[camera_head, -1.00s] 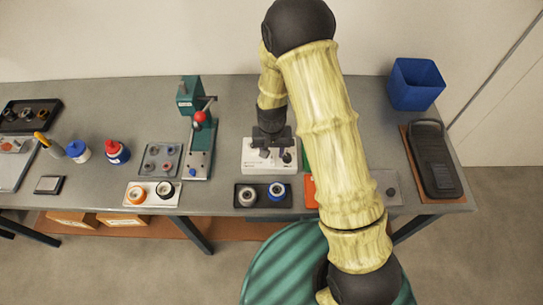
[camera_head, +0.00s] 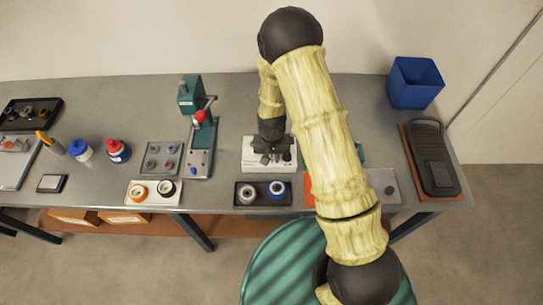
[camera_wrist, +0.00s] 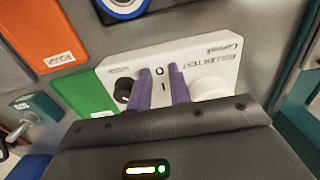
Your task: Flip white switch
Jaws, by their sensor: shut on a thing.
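The white roller test box (camera_head: 254,165) sits on the grey workbench; in the wrist view (camera_wrist: 213,58) it carries printed lettering, a dark round part at the left and a white round knob at the right. The white switch (camera_wrist: 160,84), marked O and I, is in its middle. My gripper (camera_wrist: 162,72) has its two purple fingers on either side of the switch, shut on it. In the head view my gripper (camera_head: 271,150) is over the box and hides the switch. Which way the switch is tilted cannot be told.
A black tray (camera_head: 262,203) with two rings lies in front of the box. A green press (camera_head: 201,140) stands to its left. Orange (camera_wrist: 42,37) and green (camera_wrist: 82,92) blocks are close to the box. A blue bin (camera_head: 415,84) stands at the back right.

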